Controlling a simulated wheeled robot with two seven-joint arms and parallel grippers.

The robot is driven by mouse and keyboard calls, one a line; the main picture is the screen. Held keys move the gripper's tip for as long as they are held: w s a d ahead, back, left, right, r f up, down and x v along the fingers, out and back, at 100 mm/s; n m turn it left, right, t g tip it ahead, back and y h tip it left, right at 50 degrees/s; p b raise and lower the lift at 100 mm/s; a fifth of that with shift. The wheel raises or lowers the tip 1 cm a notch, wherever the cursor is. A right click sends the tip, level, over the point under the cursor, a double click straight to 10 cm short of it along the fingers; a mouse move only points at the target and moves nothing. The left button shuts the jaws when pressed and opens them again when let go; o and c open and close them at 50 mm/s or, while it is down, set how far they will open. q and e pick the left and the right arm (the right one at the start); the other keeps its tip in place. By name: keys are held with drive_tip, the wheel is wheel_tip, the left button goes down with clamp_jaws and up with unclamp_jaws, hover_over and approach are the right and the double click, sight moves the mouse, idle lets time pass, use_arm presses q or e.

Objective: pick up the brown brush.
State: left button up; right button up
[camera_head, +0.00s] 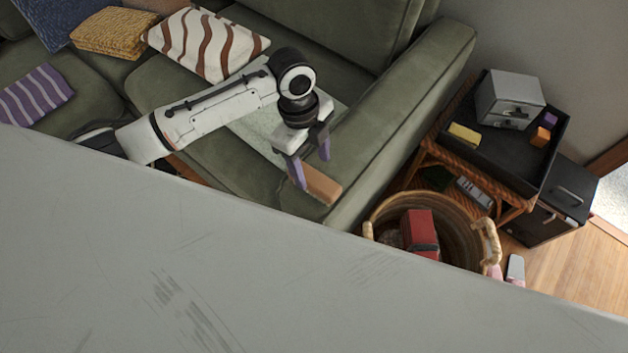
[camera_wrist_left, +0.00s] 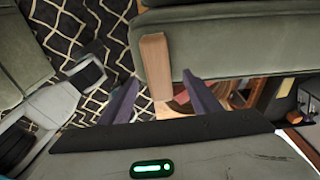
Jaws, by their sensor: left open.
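The brown brush (camera_head: 322,186) shows as a plain brown block at the front edge of the green sofa seat, beside the armrest. In the left wrist view the brush (camera_wrist_left: 156,65) stretches away from the camera, and its near end reaches past the seat's edge. My left gripper (camera_head: 310,160) is open, with its purple fingers pointing down just above and beside the brush. In the wrist view the brush appears between the two fingertips (camera_wrist_left: 160,80); nothing shows it being touched. The brush's underside is hidden. My right gripper is not in view.
The sofa armrest (camera_head: 405,105) rises close to the right of my gripper. A wicker basket (camera_head: 462,215) holding a red object (camera_head: 420,230) stands beyond it, near a side table with a black tray (camera_head: 490,150). A striped cushion (camera_head: 205,42) lies on the seat.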

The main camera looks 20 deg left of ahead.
sight(314, 178)
use_arm(q)
drive_tip(key=f, duration=0.5)
drive_tip(key=shift+s+d, duration=0.3)
drive_tip(key=shift+d, duration=0.05)
drive_tip(key=c, duration=1.2)
drive_tip(key=shift+r+p, duration=0.3)
drive_tip(key=shift+r, duration=4.75)
